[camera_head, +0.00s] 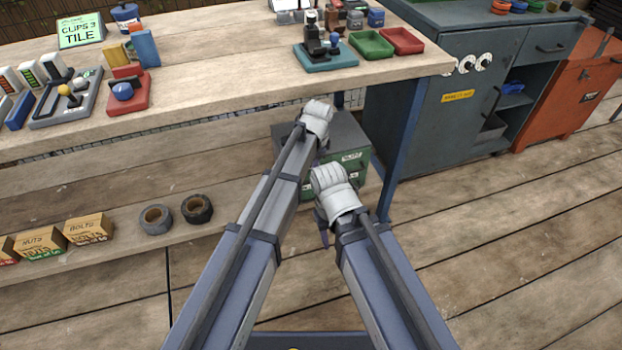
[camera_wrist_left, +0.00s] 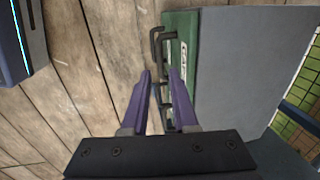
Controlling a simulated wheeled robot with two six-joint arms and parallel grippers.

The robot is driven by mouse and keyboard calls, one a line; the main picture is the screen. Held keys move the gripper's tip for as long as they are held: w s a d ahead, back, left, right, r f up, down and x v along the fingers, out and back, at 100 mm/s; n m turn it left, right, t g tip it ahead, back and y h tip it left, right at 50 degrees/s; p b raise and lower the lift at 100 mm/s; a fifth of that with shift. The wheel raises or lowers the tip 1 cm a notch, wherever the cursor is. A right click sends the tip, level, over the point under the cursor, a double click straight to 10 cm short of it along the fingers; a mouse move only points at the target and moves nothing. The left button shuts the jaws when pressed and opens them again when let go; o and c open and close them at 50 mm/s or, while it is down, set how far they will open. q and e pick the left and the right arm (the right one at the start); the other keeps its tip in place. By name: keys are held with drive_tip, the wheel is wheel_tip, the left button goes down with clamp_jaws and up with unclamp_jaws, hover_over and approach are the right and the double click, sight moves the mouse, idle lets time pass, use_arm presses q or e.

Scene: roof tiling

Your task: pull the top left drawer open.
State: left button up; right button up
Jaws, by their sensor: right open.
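A small cabinet with a grey top (camera_head: 347,132) and a green drawer front (camera_head: 355,170) stands under the workbench. My arms cover its left part in the head view. In the left wrist view the green front (camera_wrist_left: 180,28) shows dark bar handles (camera_wrist_left: 158,38) and pale labels. My left gripper (camera_wrist_left: 160,73) is open there, its purple fingers on either side of a dark handle; contact is not clear. In the head view its wrist hides most of it. My right gripper (camera_head: 322,228) is open, lower and nearer than the cabinet, with its fingers partly hidden.
The wooden workbench (camera_head: 210,85) overhangs the cabinet, with a blue leg (camera_head: 405,150) to its right. A lower shelf holds tape rolls (camera_head: 197,209) and small boxes (camera_head: 88,229). A grey cupboard (camera_head: 440,125) stands at right. The plank floor (camera_head: 500,230) at lower right is clear.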

use_arm(q)
drive_tip(key=f+b, duration=0.4)
drive_tip(key=f, duration=0.1)
drive_tip(key=w+f+b, duration=0.1)
drive_tip(key=f+b, duration=0.1)
drive_tip(key=b, duration=0.1)
drive_tip(key=shift+w+a+f, duration=0.1)
drive_tip(key=shift+a+f, duration=0.1)
drive_tip(key=shift+r, duration=0.1)
drive_tip(key=shift+c, duration=0.2)
clamp_jaws()
idle(1.0)
